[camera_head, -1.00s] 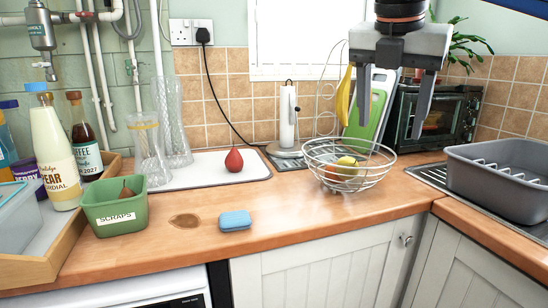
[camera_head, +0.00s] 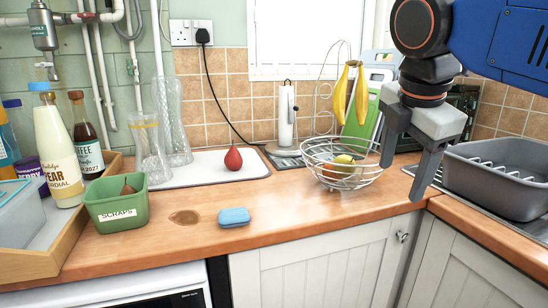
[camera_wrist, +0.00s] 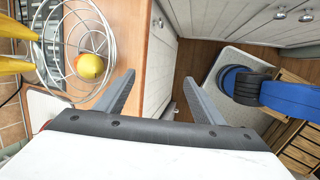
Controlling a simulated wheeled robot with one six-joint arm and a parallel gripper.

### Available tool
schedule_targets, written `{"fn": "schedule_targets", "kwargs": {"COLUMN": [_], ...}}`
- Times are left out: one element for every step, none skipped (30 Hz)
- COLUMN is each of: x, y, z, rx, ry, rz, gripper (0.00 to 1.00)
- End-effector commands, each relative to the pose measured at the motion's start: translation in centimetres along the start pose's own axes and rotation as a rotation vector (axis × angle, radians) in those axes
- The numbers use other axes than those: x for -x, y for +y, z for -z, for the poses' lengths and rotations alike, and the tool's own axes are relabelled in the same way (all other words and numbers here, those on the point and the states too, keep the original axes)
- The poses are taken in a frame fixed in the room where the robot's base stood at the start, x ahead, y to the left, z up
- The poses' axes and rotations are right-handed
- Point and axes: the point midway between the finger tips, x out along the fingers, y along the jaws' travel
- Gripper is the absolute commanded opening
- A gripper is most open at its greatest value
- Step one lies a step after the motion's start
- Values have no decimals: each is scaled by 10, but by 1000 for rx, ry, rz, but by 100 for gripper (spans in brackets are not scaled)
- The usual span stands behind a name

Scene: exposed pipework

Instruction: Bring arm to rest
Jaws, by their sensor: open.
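My gripper (camera_head: 402,178) is open and empty in the head view. It hangs from my blue arm at the right, in front of the wire fruit basket's right side and left of the grey dish rack. In the wrist view my gripper (camera_wrist: 160,95) shows its two fingers spread apart with nothing between them. They point past the worktop edge, over the cupboard fronts and floor. The wire basket (camera_head: 340,184) stands on the worktop and holds a yellow fruit (camera_head: 344,160). The basket also shows at the upper left of the wrist view (camera_wrist: 108,40).
A grey dish rack (camera_head: 500,190) stands at the right. Bananas (camera_head: 341,95) hang behind the basket. A red pear (camera_head: 233,159), a blue sponge (camera_head: 234,217) beside a brown stain (camera_head: 184,218), and a green scraps tub (camera_head: 118,212) lie left. The front middle worktop is clear.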

Motion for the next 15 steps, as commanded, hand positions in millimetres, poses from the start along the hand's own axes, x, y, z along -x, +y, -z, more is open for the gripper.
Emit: {"fn": "schedule_targets", "kwargs": {"x": [-14,-23,-34,-42,-50,-61,-70,-78,-90,-98,-106,-117,-126,-134,-145], "y": [-10,-16,-23,-28,-33,-41,-46,-52,-60,-66,-72,-80,-86,-92,-100], "z": [-2,-2,-2,-3,-2,-3,-2,-2,-1,-1,0,0,1,2,3], "rx": [-88,-148,-227,-286,-347,-427,-487,-548,-630,-692,-753,-837,-899,-962,-1046], "ry": [6,12,19,24,31,38,44,49,58,63,69,77,83,88,97], "rz": [1,2,-1,-1,-1,-2,-3,-1,-1,-1,1,2,2,4,6], "gripper": [62,62,62,62,62,62,62,62,62,62,62,62,62,62,62]}}
